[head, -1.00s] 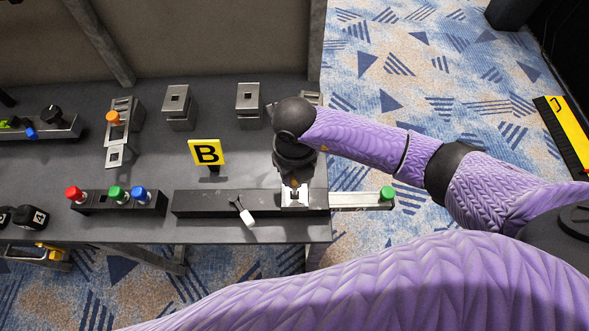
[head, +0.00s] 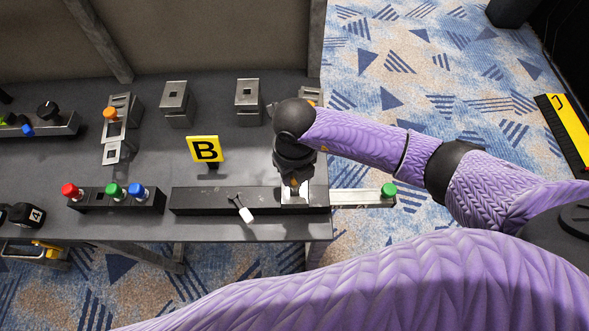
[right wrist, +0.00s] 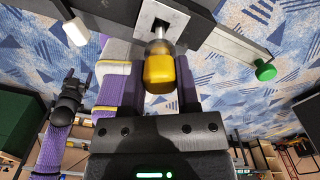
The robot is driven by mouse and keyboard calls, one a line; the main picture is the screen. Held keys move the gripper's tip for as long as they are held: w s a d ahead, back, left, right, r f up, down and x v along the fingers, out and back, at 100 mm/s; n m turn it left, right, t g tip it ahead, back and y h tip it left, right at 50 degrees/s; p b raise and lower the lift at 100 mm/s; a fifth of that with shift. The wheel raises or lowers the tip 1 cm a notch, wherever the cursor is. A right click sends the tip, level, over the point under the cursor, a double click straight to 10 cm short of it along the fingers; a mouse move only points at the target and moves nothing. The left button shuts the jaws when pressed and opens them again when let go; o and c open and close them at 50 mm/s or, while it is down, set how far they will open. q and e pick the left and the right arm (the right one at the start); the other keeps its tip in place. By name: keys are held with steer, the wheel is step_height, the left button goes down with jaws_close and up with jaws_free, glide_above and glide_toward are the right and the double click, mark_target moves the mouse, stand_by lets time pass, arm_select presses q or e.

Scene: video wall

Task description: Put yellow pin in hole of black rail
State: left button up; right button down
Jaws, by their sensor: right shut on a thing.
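The yellow pin (right wrist: 160,72) has a metal shaft and sits between the fingers of my right gripper (right wrist: 160,95), which is shut on it. In the right wrist view the shaft points at the dark hole in a bright metal plate (right wrist: 150,14) on the black rail. I cannot tell whether the tip is inside the hole. In the head view the black rail (head: 205,201) lies along the table's front edge, and my right gripper (head: 294,190) is over its right end, hiding the pin. My left gripper (right wrist: 75,85) shows small in the right wrist view, away from the rail; its jaw opening is unclear.
A bar with a green knob (head: 388,190) extends right past the table. A block with red, green and blue knobs (head: 90,204) stands left.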

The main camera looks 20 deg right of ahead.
arm_select(q)
steer(key=shift+f, duration=0.1)
arm_select(e)
steer(key=shift+f, duration=0.1)
steer(key=shift+f+b, duration=0.65)
steer(key=shift+f, duration=0.15)
steer(key=shift+f+b, duration=0.5)
steer(key=shift+f, duration=0.1)
arm_select(q)
step_height(320, 180, down, 2)
steer(key=shift+s+f, duration=0.1)
steer(key=shift+s, duration=0.05)
arm_select(e)
steer(key=shift+f, duration=0.1)
arm_select(q)
steer(key=shift+a+f, duration=0.1)
steer(key=shift+a, duration=0.05)
arm_select(e)
steer(key=shift+f, duration=0.2)
steer(key=shift+f+b, duration=0.25)
steer(key=shift+b, duration=0.15)
arm_select(q)
steer(key=shift+a+f, duration=0.25)
steer(key=shift+f, duration=0.2)
arm_select(e)
steer(key=shift+f, duration=0.35)
